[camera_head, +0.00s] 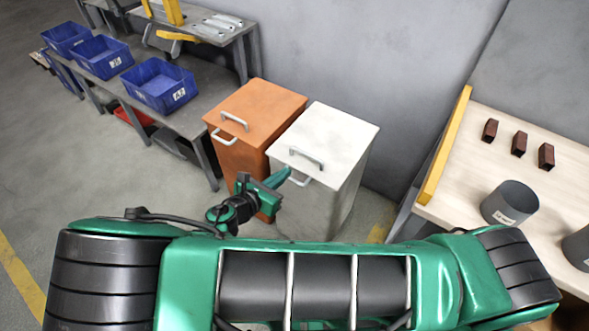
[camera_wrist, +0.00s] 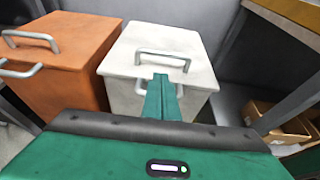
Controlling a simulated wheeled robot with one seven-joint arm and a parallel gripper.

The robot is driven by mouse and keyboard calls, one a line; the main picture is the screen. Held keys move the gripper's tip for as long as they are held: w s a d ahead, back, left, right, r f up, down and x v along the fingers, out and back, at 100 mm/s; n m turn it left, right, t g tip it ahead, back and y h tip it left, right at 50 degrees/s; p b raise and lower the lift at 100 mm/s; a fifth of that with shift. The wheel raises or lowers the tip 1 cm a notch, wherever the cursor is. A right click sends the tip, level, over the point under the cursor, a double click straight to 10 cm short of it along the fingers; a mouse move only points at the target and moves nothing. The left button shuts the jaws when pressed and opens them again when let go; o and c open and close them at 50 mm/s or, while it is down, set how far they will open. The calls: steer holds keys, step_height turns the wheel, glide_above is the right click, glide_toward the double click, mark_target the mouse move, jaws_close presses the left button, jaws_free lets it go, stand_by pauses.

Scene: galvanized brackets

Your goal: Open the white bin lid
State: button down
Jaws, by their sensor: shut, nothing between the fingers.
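The white bin (camera_head: 313,209) stands against the grey wall, right of an orange bin. Its white lid (camera_head: 328,139) lies flat and closed on top, with a grey handle (camera_head: 306,158) on it and a second handle at the front edge. My gripper (camera_head: 283,178) is shut and empty, its tips by the front-edge handle; I cannot tell whether they touch. In the wrist view the white lid (camera_wrist: 190,45) shows with its top handle (camera_wrist: 162,57), and my green fingers (camera_wrist: 161,80) overlap the front face and hide part of the front handle.
The orange bin (camera_head: 255,112) stands close on the left with similar handles. Farther left is a grey bench with blue bins (camera_head: 160,84). On the right is a wooden table (camera_head: 500,150) with a yellow edge, dark brackets and a grey bucket (camera_head: 510,203).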

mark_target(299, 169)
steer(key=x, duration=0.9)
steer(key=shift+d, duration=0.1)
